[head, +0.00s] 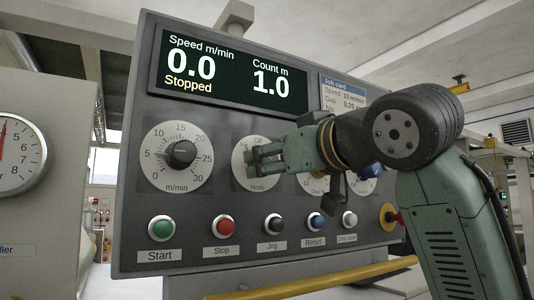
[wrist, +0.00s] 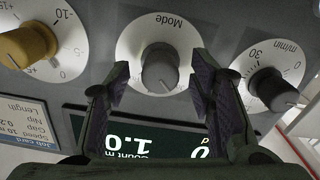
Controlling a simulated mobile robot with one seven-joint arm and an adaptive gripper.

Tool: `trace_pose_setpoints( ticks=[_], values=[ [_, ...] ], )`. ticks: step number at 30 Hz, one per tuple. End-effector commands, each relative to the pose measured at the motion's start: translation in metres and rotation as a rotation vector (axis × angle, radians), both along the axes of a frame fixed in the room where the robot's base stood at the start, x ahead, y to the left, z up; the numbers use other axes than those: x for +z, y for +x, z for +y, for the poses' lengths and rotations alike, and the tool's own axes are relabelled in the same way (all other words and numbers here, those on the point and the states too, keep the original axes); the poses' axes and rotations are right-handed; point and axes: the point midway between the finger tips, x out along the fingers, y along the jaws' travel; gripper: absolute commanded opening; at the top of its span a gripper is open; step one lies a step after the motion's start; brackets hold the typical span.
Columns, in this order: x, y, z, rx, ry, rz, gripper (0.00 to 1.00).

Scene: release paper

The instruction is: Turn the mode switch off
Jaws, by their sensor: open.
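The mode switch is a grey knob (wrist: 160,68) on a white round dial (wrist: 128,45) labelled Mode, seen upside down in the wrist view. In the head view its dial (head: 241,172) sits in the middle of the panel, and my gripper hides the knob. My gripper (head: 255,160) is open in front of this dial. In the wrist view its two fingers (wrist: 162,85) stand to either side of the knob, with gaps visible on both sides. The exact setting of the knob's pointer is unclear.
The panel (head: 130,215) also carries a speed knob (head: 180,154) at left and a yellow knob (wrist: 28,45) on the other side. A row of buttons, including red Stop (head: 224,225), runs below. The display (head: 230,80) reads 0.0, Stopped, and 1.0.

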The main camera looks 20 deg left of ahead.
Motion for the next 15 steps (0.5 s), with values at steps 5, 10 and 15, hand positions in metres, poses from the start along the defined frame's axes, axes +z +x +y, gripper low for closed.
trace_pose_setpoints(
  ticks=[5,10,15],
  values=[
    [0.001,0.011,0.015,0.001,0.000,0.000,0.49],
    [0.000,0.014,0.018,0.000,0.000,0.000,0.49],
    [0.000,0.014,0.018,0.000,0.000,0.000,0.49]
  ],
)
